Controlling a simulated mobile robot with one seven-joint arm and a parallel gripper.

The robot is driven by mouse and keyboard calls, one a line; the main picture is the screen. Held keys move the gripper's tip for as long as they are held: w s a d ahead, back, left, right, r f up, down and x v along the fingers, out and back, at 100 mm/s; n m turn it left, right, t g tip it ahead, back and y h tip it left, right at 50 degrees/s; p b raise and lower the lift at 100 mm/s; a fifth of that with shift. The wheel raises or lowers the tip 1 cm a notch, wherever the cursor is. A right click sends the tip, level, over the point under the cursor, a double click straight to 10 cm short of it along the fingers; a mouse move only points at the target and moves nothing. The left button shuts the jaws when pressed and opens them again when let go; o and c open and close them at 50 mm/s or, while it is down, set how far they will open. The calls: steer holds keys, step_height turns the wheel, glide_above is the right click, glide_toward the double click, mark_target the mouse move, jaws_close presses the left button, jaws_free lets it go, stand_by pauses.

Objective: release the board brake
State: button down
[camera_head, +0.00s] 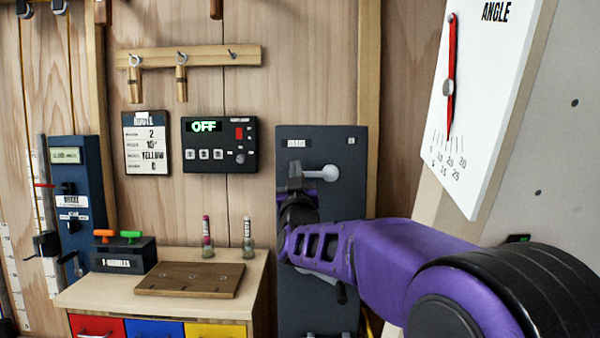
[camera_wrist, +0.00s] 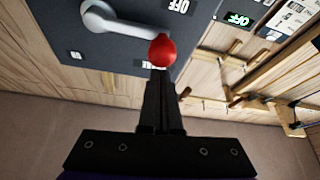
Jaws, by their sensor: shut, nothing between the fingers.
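The board brake is a dark blue-grey wall panel (camera_head: 345,215) right of centre in the head view. Its pale grey lever (camera_head: 322,173) points left from its pivot, and its far end is hidden behind my gripper (camera_head: 296,172). In the wrist view the lever (camera_wrist: 112,25) ends in a red knob (camera_wrist: 162,50), with an OFF label beside it. My gripper (camera_wrist: 159,78) is shut and empty, its fingertips right at the red knob. I cannot tell whether they touch it.
A low cabinet (camera_head: 125,265) with a wooden board (camera_head: 190,279) and two small bottles stands left of the panel. A control box (camera_head: 220,145) reading OFF hangs on the wall. A white angle gauge (camera_head: 480,90) is at the right, above my purple arm.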

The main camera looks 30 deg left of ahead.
steer(key=shift+f+n, duration=0.2)
steer(key=shift+n, duration=0.3)
steer(key=shift+r, duration=0.15)
